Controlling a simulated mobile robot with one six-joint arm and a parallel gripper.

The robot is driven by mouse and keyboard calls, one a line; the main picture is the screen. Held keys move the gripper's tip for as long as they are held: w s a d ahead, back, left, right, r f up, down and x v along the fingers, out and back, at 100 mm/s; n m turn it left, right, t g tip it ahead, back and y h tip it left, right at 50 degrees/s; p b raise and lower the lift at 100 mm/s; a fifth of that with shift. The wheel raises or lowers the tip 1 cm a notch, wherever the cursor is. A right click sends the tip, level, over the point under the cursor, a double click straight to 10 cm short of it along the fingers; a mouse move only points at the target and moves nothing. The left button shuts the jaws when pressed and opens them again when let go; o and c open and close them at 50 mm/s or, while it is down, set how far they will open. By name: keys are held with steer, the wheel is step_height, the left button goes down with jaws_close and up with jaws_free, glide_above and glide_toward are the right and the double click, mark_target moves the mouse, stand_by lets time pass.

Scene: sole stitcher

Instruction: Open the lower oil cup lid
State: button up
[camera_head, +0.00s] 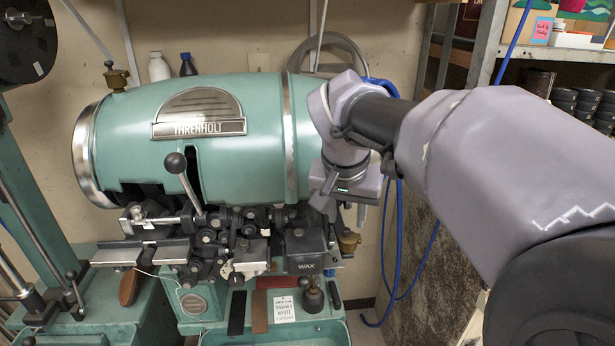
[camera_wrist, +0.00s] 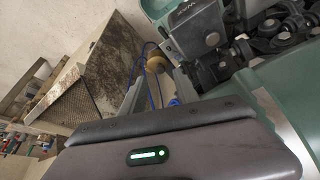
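The lower oil cup (camera_head: 349,241) is a small brass cup at the right end of the sole stitcher's lower mechanism, beside the black WAX box. It also shows in the wrist view (camera_wrist: 154,65), beyond and between my fingertips. Its lid looks shut, but it is small in both views. My gripper (camera_head: 342,209) is just above the cup in the head view, pointing down, partly hidden by my wrist. In the wrist view my gripper (camera_wrist: 158,92) has its two fingers apart with nothing between them. I see no contact with the cup.
The green stitcher body (camera_head: 225,140) and the WAX box (camera_head: 306,257) stand close on the left of my gripper. Blue hoses (camera_head: 398,250) hang to the right. Another brass cup (camera_head: 116,78) sits on top at left. A shelf (camera_head: 565,54) stands behind my arm.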

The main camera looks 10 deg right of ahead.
mark_target(346, 229)
steer(key=b+x, duration=0.1)
steer(key=x, duration=0.3)
steer(key=shift+w+f, duration=0.1)
steer(key=shift+w, duration=0.05)
jaws_close()
